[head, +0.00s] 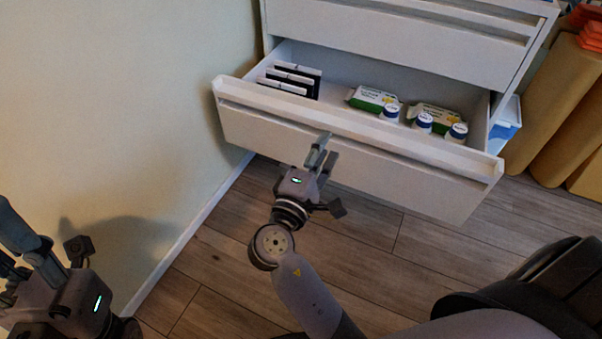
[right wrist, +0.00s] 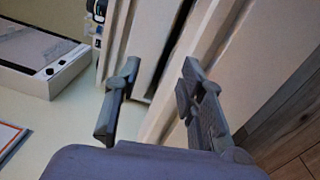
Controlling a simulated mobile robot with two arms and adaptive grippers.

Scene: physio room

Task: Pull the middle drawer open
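A white drawer unit (head: 400,35) fills the top of the head view. The drawer below its upper closed front is pulled out, and its front panel (head: 240,122) stands well away from the unit. My right gripper (head: 327,147) is just in front of this panel. In the right wrist view its two fingers (right wrist: 158,85) are apart with nothing clearly held; contact with the panel cannot be told. My left gripper (head: 32,250) is low at the left, away from the drawers; its finger opening is unclear.
A pale wall (head: 120,90) runs close along the left of the unit. Tan rolls (head: 545,105) and a blue-and-white bin (head: 507,125) stand at the right. The wooden floor (head: 375,250) before the drawers is clear. A white box with black knobs (right wrist: 50,78) shows in the wrist view.

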